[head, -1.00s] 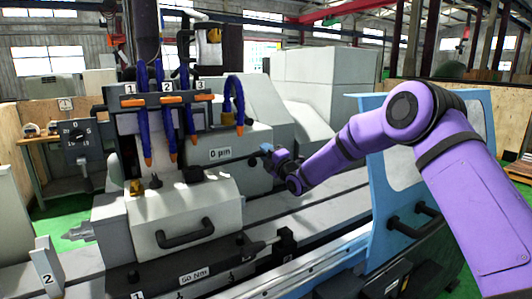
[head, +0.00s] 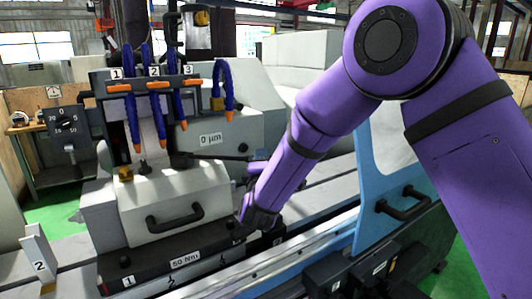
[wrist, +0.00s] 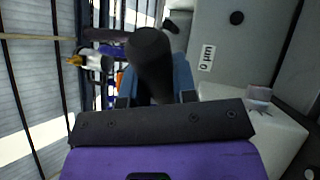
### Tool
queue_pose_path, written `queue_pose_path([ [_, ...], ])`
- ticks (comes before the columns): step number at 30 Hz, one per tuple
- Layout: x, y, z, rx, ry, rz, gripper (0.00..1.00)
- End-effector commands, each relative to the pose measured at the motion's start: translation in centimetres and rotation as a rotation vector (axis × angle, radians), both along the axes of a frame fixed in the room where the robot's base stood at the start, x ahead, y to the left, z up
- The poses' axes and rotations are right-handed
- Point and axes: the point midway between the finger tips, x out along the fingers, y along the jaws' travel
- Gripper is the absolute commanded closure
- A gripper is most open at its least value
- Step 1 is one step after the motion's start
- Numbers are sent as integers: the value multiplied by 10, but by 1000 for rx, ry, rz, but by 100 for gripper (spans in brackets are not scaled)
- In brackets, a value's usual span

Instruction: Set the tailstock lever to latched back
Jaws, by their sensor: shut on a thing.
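The tailstock lever (head: 215,156) is a dark rod that runs to the right from the tailstock, just below the "0 µm" label in the head view. In the wrist view its thick black handle (wrist: 152,68) stands between the blue fingers of my gripper (wrist: 152,84), which is shut on it. In the head view my forearm and wrist hide most of the gripper and the lever's outer end. The grey tailstock housing (head: 175,190) carries a black bar handle at its front. I cannot tell whether the lever is latched.
Blue coolant hoses (head: 157,100) with orange tips hang above the housing. A blue guard door (head: 385,185) with a black handle stands to the right, close to my arm. The "0 µm" label (wrist: 207,58) also shows in the wrist view.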

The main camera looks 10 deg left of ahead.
Motion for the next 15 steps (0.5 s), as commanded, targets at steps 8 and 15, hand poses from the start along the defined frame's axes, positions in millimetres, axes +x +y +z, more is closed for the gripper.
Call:
queue_pose_path([
  [8,-31,7,-2,-2,3,-119,100],
  [15,-39,9,-2,-2,4,-157,100],
])
